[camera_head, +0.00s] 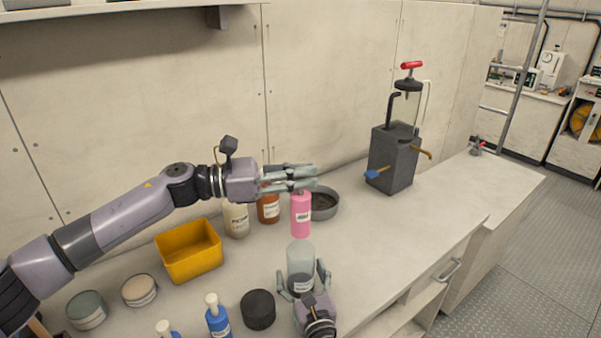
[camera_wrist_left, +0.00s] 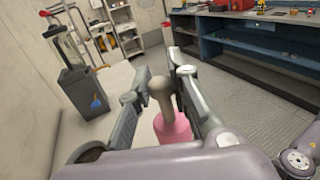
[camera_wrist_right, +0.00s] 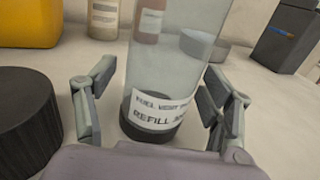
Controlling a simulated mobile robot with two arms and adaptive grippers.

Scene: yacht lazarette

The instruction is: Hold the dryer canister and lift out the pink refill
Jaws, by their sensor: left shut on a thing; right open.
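The pink refill (camera_head: 301,213) hangs upright from my left gripper (camera_head: 308,178). In the left wrist view, the fingers (camera_wrist_left: 163,82) are shut on its pale top knob (camera_wrist_left: 163,93), with the pink body (camera_wrist_left: 173,128) below. The clear dryer canister (camera_head: 301,256) stands upright on the bench, just under the refill in the head view. Its dark base and "refill" label (camera_wrist_right: 158,110) show in the right wrist view, and no pink shows inside it. My right gripper (camera_head: 303,282) is open, one finger on each side of the canister, with gaps visible in the right wrist view.
A black round lid (camera_head: 258,309) lies left of the canister. A yellow bin (camera_head: 190,252), bottles (camera_head: 237,220), a grey bowl (camera_head: 326,206) and blue bottles (camera_head: 217,322) stand around. A dark pump box (camera_head: 392,160) is at the back. The bench (camera_head: 420,235) to the right is clear.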

